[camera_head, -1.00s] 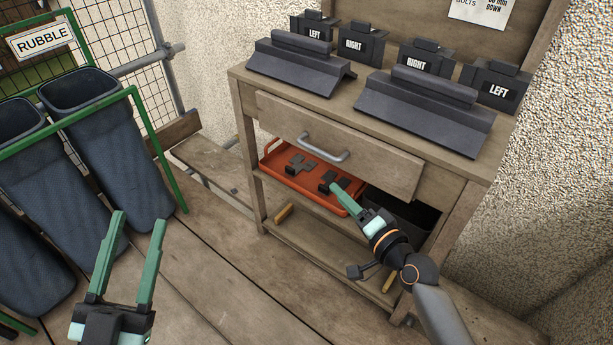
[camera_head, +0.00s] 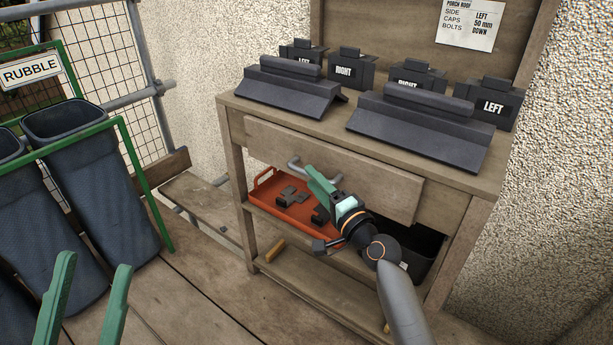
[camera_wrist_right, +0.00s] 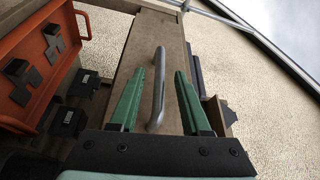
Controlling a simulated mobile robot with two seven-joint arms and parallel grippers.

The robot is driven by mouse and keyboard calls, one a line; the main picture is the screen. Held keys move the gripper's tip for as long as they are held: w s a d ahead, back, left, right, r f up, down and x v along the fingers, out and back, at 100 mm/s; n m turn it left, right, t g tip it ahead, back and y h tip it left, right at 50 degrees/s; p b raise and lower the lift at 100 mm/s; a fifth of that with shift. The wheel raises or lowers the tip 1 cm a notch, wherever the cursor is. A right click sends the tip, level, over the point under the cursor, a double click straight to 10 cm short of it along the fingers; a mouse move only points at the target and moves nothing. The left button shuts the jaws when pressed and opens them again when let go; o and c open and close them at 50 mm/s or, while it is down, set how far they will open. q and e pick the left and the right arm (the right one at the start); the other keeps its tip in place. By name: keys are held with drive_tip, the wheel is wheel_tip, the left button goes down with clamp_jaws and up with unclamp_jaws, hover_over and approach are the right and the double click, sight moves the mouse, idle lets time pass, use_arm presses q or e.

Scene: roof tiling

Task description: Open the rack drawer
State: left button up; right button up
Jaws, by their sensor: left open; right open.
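The wooden rack drawer (camera_head: 392,190) sits under the rack's top, its front standing a little proud of the frame. Its grey bar handle (camera_head: 293,163) is partly hidden behind my right gripper (camera_head: 314,172) in the head view. In the right wrist view the handle (camera_wrist_right: 158,90) lies between the two green fingers of my right gripper (camera_wrist_right: 160,85), which is open. My left gripper (camera_head: 92,268) is open and empty at the lower left, over the floor boards.
Ridge pieces (camera_head: 418,125) and labelled caps (camera_head: 493,105) stand on the rack top (camera_head: 330,119). An orange tray (camera_head: 265,190) with dark parts and a black bin (camera_head: 425,245) are below the drawer. Rubble tubes (camera_head: 95,175) stand at the left.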

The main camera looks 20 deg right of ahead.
drive_tip(key=shift+b+x, duration=0.35)
drive_tip(key=shift+x, duration=1.5)
clamp_jaws()
